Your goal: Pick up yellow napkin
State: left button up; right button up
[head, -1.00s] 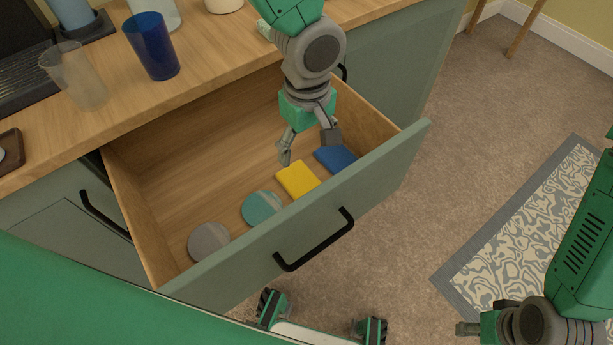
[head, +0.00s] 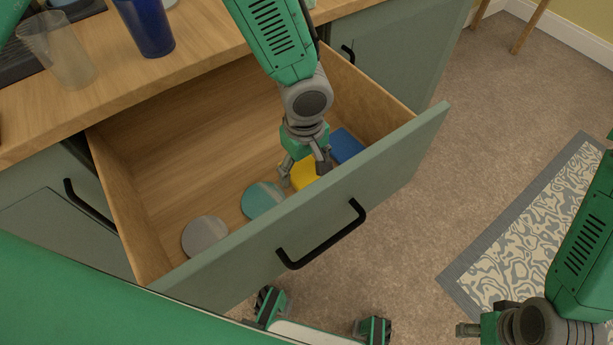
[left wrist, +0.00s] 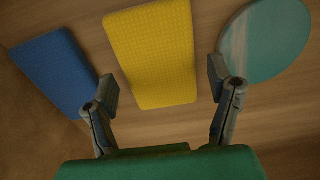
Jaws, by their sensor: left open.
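The yellow napkin (head: 304,174) lies folded on the floor of the open wooden drawer, near its front panel. My left gripper (head: 304,177) is inside the drawer, right above the napkin, and partly covers it in the head view. In the left wrist view the yellow napkin (left wrist: 154,52) lies ahead and between the two spread fingers of the left gripper (left wrist: 164,85). The fingers are open and hold nothing. My right gripper (head: 468,329) shows only in part at the lower right, outside the drawer; its jaws are not clear.
A blue folded napkin (head: 346,146) lies right of the yellow one. A teal round coaster (head: 263,200) and a grey round coaster (head: 204,236) lie to its left. The drawer's front panel (head: 330,205) stands close to the gripper. A blue cup (head: 148,27) and clear cup (head: 58,52) stand on the counter.

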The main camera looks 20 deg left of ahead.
pick_arm(q)
jog(key=shift+a+f, duration=0.15)
jog(key=shift+f, duration=0.65)
jog(key=shift+d+r, duration=0.1)
jog(key=shift+d, duration=0.3)
jog(key=c, duration=0.3)
jog(key=shift+d, duration=0.1)
jog(key=c, duration=0.4)
jog(key=shift+c, duration=0.2)
jog(key=shift+a, duration=0.25)
